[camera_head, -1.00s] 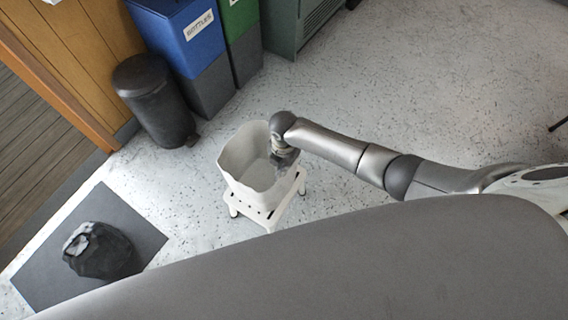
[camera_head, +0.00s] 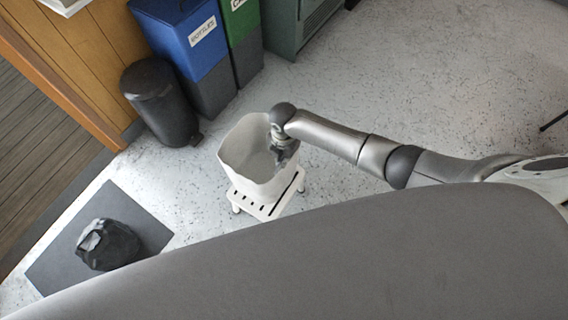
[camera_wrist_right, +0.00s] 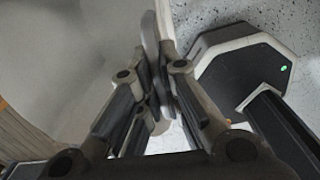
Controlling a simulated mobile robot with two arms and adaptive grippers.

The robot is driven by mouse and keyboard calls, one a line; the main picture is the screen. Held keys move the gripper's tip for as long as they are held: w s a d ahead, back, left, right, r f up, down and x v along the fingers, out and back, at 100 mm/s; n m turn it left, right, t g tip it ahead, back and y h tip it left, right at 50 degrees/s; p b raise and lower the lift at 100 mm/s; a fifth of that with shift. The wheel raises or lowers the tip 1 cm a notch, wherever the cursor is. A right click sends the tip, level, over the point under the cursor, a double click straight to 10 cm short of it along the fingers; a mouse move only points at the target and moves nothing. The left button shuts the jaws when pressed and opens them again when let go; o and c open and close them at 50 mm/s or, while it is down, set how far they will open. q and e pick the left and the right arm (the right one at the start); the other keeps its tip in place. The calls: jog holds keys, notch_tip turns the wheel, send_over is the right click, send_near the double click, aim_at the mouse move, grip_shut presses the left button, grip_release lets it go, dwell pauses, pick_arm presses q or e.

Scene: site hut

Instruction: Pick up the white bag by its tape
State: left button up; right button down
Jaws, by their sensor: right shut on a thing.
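The white bag (camera_head: 243,152), open at the top, is at the white slotted stool (camera_head: 266,208) in the middle of the head view. I cannot tell whether its bottom rests on the stool or hangs just above it. My right gripper (camera_head: 283,152) is at the bag's right rim. In the right wrist view the fingers of my right gripper (camera_wrist_right: 150,95) are shut on the bag's pale upper edge, with the bag's wall (camera_wrist_right: 70,60) filling the left. I cannot make out the tape separately. My left gripper is not in view.
A black bag (camera_head: 108,247) sits on a dark mat (camera_head: 60,262) at lower left. A black bin (camera_head: 160,105), a blue bin (camera_head: 190,45) and a green bin (camera_head: 242,40) stand at the back. The floor right of the stool is clear.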

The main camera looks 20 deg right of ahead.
jog(key=shift+r, duration=0.35)
notch_tip(320, 180, up, 9)
jog(key=p, duration=0.9)
jog(key=shift+r, duration=0.1)
notch_tip(320, 180, up, 9)
jog(key=p, duration=0.8)
dwell(0.4)
jog(key=shift+p, duration=0.3)
